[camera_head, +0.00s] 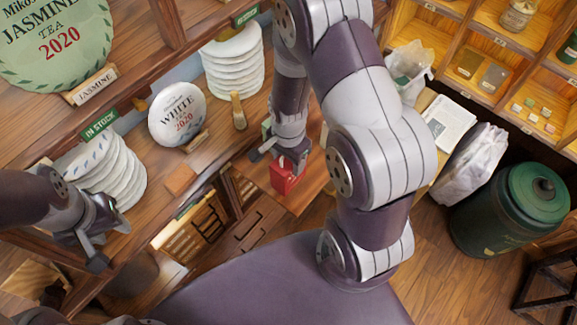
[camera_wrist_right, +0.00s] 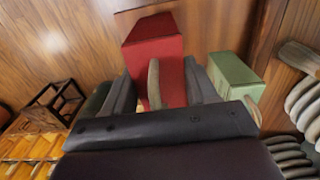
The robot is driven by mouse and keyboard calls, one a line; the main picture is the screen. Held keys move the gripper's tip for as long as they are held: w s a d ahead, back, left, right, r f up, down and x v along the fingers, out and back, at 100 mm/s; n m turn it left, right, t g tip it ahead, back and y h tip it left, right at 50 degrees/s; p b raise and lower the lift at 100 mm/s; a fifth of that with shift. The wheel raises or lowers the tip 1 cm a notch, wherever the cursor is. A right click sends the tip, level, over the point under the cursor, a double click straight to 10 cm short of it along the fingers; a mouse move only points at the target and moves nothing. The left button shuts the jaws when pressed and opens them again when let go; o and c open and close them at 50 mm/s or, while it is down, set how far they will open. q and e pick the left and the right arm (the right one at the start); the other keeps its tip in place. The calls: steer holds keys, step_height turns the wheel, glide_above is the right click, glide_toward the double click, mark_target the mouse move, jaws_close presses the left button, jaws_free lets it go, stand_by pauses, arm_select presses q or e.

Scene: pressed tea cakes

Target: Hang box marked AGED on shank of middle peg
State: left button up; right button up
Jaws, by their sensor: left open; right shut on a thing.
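A red box (camera_head: 284,178) is held in my right gripper (camera_head: 276,158), over the wooden counter ledge. In the right wrist view the red box (camera_wrist_right: 158,48) rises between the dark fingers of my right gripper (camera_wrist_right: 160,82). A narrow beige piece (camera_wrist_right: 154,85) stands in front of its lower part; I cannot tell what it is. No AGED mark is readable on the faces shown. My left gripper (camera_head: 105,240) is open and empty at the left, near a stack of white tea cakes (camera_head: 108,165). I cannot make out any peg.
A green box (camera_wrist_right: 235,76) stands close beside the red box in the right wrist view. White round cakes (camera_head: 235,58) are stacked on the counter, with a WHITE TEA cake (camera_head: 177,115) near them. A green canister (camera_head: 515,208) stands on the floor at right.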

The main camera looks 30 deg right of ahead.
step_height(320, 180, down, 2)
steer(key=shift+f+p, duration=0.25)
steer(key=shift+p, duration=0.35)
steer(key=shift+f, duration=0.3)
steer(key=shift+s+f+b, duration=0.1)
steer(key=shift+f+b, duration=0.15)
steer(key=shift+b, duration=0.15)
steer(key=o, duration=1.4)
